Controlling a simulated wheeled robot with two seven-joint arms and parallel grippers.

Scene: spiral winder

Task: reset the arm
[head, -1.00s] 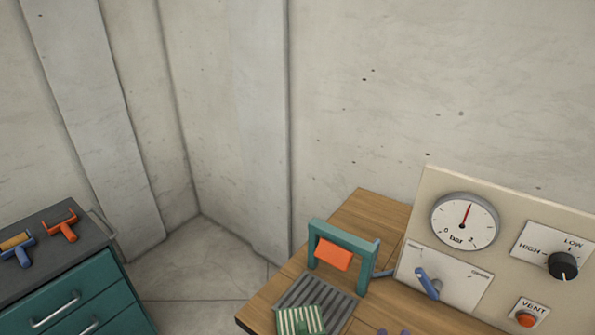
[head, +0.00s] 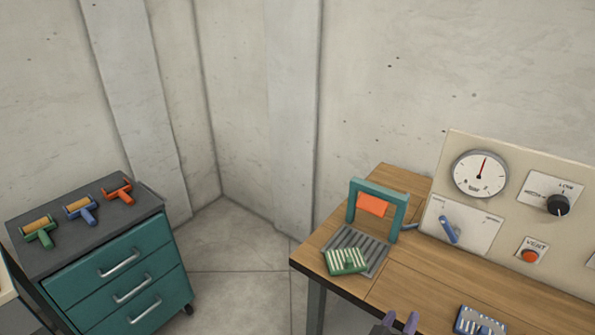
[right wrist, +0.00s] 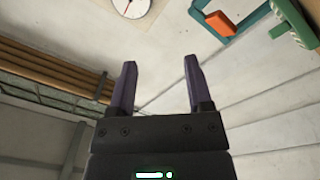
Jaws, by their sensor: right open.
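My right gripper (head: 401,322) shows only its purple fingertips at the bottom edge of the head view. In the right wrist view its two fingers (right wrist: 158,88) stand apart with nothing between them. The fingers point toward the ceiling side of that picture, with the wall behind. My left gripper is in neither view. The workbench (head: 400,285) lies beyond the right gripper. On it stands a teal frame (head: 377,189) with an orange flap (head: 372,204), which also shows at the top right of the right wrist view (right wrist: 220,23).
A control panel (head: 450,172) carries a gauge (head: 480,175), blue lever (head: 449,230), black knob (head: 558,205) and red button (head: 530,256). A striped green block (head: 346,261) lies on a grey grooved plate (head: 375,244); a blue one (head: 480,321) lies nearer. A teal drawer cabinet (head: 90,265) holds three rollers.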

